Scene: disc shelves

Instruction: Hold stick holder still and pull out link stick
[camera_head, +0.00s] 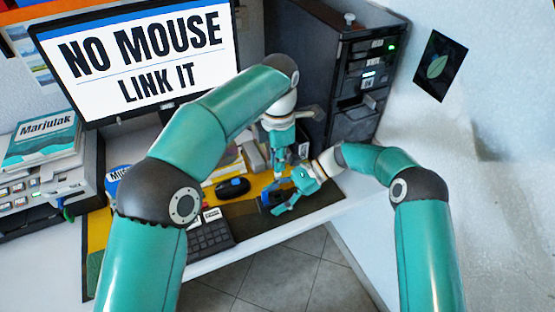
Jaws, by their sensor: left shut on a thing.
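The stick holder (269,198), a small dark and blue block, stands on the yellow desk mat near the desk's front edge. My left gripper (278,167) points down just above and behind it, shut on a small dark-blue piece that looks like the link stick; the fingers hide most of it. I cannot tell whether the stick is still in the holder. My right gripper (282,199) comes in from the right, low over the mat, with its fingertips at the holder's right side. Whether it grips the holder is too small to tell.
A black mouse (232,188) and a keyboard (211,238) lie left of the holder. A monitor (145,55) reads "NO MOUSE LINK IT". A dark computer tower (330,85) stands behind on the right. Books (45,142) lie at the left. The desk's front edge is close.

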